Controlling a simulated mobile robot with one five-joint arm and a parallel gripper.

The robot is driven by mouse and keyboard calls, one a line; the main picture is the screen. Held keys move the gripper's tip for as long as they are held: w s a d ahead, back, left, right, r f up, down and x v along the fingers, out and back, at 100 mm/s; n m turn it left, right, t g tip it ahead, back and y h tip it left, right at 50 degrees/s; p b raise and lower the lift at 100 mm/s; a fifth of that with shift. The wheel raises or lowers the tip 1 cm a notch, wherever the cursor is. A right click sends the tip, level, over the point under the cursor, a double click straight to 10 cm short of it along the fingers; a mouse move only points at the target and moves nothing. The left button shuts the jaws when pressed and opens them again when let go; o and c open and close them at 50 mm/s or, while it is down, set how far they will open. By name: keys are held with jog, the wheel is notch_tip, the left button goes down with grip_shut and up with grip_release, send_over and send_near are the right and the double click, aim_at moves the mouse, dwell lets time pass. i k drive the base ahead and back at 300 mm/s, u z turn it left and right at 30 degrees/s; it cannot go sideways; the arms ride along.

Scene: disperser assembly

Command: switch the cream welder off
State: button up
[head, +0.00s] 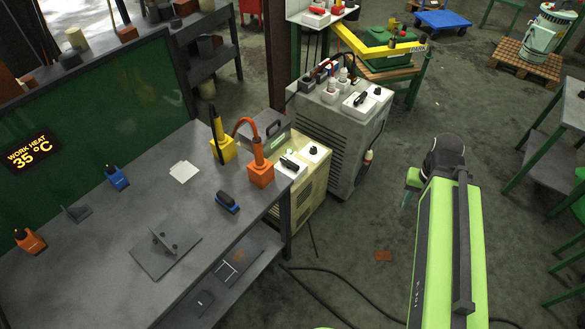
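The cream welder (317,186) stands on the floor at the right end of the grey workbench. Its top carries a white panel (317,155) with a black lever-like switch (290,163) and a round black knob (313,150). I cannot tell from here whether the switch is on or off. My green arm is at the right, apart from the welder, with its black joint near the welder's height in the picture. My gripper's fingers do not show.
A grey welder (350,140) with a similar panel stands just behind. An orange tool holder (261,173) and a yellow one (222,149) stand on the bench close to the cream welder. Black cables (320,290) lie on the floor. Open floor lies between the welders and my arm.

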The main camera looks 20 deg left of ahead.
aim_at(290, 165)
jog(key=u, duration=1)
jog(key=i, duration=1)
jog(key=u, duration=0.2)
jog(key=k, duration=0.55)
jog(key=z, duration=2.2)
jog(key=i, duration=1.95)
jog(key=u, duration=0.35)
